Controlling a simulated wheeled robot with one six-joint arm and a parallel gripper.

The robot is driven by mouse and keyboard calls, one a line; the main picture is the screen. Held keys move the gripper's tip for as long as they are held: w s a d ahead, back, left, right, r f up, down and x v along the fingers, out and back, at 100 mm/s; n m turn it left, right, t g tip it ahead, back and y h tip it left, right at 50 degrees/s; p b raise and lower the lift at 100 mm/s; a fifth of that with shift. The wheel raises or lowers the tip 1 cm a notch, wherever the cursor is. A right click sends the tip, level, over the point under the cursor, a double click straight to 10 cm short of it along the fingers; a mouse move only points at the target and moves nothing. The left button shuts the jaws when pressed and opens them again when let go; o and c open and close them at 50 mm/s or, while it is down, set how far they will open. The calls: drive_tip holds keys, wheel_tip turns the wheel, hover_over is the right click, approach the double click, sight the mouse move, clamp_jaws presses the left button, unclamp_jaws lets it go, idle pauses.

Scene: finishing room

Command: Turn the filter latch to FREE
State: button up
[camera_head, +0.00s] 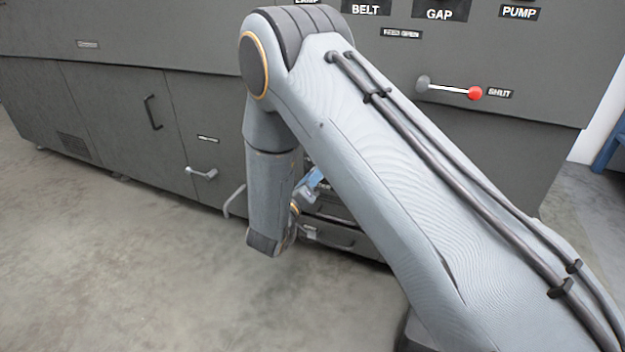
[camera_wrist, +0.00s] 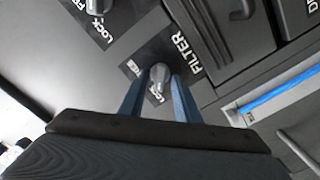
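The filter latch (camera_wrist: 160,74) is a small grey knob on a dark plate in the wrist view, beside the white word FILTER. Other white lettering on the plate is partly covered by the latch and a finger, so I cannot read its setting surely. My gripper (camera_wrist: 157,82) has its two blue fingers on either side of the latch, with dark gaps showing between them and the knob. It looks open around the latch, not closed on it. In the head view my own arm hides the latch and most of the gripper.
A similar knob (camera_wrist: 98,6) with a LOCK label is at the upper left of the wrist view. A blue strip (camera_wrist: 282,92) in a recess lies to the right. In the head view a red-tipped lever (camera_head: 474,92) marked SHUT is on the cabinet. The floor (camera_head: 120,260) at left is clear.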

drive_tip(key=shift+w, duration=0.1)
drive_tip(key=c, duration=0.7)
drive_tip(key=shift+r+m+p, duration=0.1)
drive_tip(key=shift+m+p, duration=0.3)
drive_tip(key=shift+p, duration=0.15)
drive_tip(key=m+p, duration=0.4)
drive_tip(key=m, duration=0.1)
drive_tip(key=m+p, duration=0.4)
drive_tip(key=m, duration=0.2)
drive_tip(key=m+p, duration=0.4)
drive_tip(key=m, duration=0.1)
drive_tip(key=shift+d+m, duration=0.35)
drive_tip(key=shift+m, duration=0.35)
